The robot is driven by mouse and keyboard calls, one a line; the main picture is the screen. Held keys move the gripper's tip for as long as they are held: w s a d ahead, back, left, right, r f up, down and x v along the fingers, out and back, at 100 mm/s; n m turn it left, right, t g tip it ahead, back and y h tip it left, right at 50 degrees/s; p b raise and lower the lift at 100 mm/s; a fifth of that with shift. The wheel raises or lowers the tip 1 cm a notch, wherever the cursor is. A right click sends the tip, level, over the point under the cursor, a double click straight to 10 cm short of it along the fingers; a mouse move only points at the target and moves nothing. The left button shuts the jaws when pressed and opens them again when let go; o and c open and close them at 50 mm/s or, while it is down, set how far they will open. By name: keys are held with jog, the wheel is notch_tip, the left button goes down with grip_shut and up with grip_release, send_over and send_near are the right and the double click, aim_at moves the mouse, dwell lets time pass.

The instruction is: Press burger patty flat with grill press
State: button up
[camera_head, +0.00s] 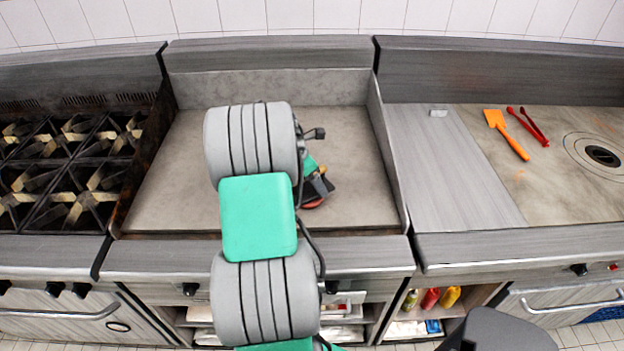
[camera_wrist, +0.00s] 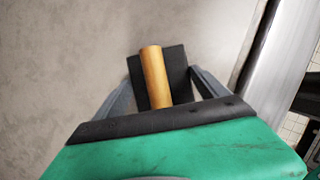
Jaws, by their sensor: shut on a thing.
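The grill press, a dark plate with a wooden handle, shows in the wrist view (camera_wrist: 178,72) and, partly hidden by my arm, in the head view (camera_head: 326,188). My gripper (camera_wrist: 162,78) is shut on the wooden handle, with a finger on each side. The press is over the right part of the flat griddle (camera_head: 345,135). A reddish-brown edge of the burger patty (camera_head: 312,204) shows at the front of the press. The rest of the patty is hidden, and I cannot tell whether the press touches it.
Raised steel walls border the griddle at the back and sides. Burners (camera_head: 75,180) are at the left. An orange spatula (camera_head: 507,135) and red tongs (camera_head: 530,127) lie on the right-hand surface. Bottles (camera_head: 430,299) stand on a shelf below.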

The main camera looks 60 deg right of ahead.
jog(key=r+p, duration=0.4)
jog(key=r, duration=0.1)
jog(key=shift+w+d+r, duration=0.1)
jog(key=shift+d, duration=0.1)
jog(key=shift+r, duration=1.05)
jog(key=shift+w, duration=0.1)
